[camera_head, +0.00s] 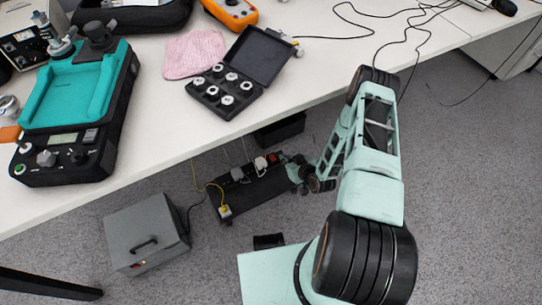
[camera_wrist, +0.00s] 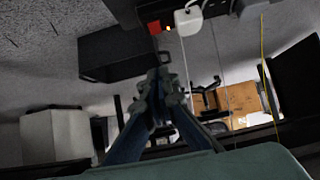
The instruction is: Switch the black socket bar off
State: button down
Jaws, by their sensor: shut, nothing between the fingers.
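The black socket bar (camera_head: 248,172) is on the floor side beneath the table in the head view, with several plugs in it. Its red switch (camera_head: 272,158) is at the right end, close to my gripper (camera_head: 288,160). In the wrist view the bar (camera_wrist: 148,12) crosses the top edge, partly cut off. The red switch (camera_wrist: 154,27) shows there with a small orange glow beside it, left of a white plug (camera_wrist: 187,21). My gripper (camera_wrist: 160,86) is shut and empty, its fingertips below the switch in the picture. I cannot tell whether they touch anything.
The white table edge (camera_head: 150,170) overhangs the bar. A grey box (camera_head: 145,235) stands on the floor to the left. A black box (camera_head: 280,131) is behind the bar. A yellow cable (camera_head: 208,187) runs at the bar's left end. Open grey carpet lies to the right.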

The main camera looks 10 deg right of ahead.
jog(key=b, duration=0.4)
send_over(274, 159)
jog(key=f, duration=0.6)
jog(key=shift+s+d+f, duration=0.2)
jog(key=shift+s+f, duration=0.05)
jog(key=shift+s, duration=0.15)
notch_tip(274, 159, down, 2)
jog(key=shift+w+f+b, duration=0.15)
jog(key=shift+f+b, duration=0.05)
jog(key=shift+b, duration=0.6)
jog(key=shift+w+a+f, duration=0.1)
jog(key=shift+w+f, duration=0.05)
jog(key=shift+f, duration=0.45)
jog(key=shift+w+f, duration=0.1)
jog(key=shift+w, duration=0.05)
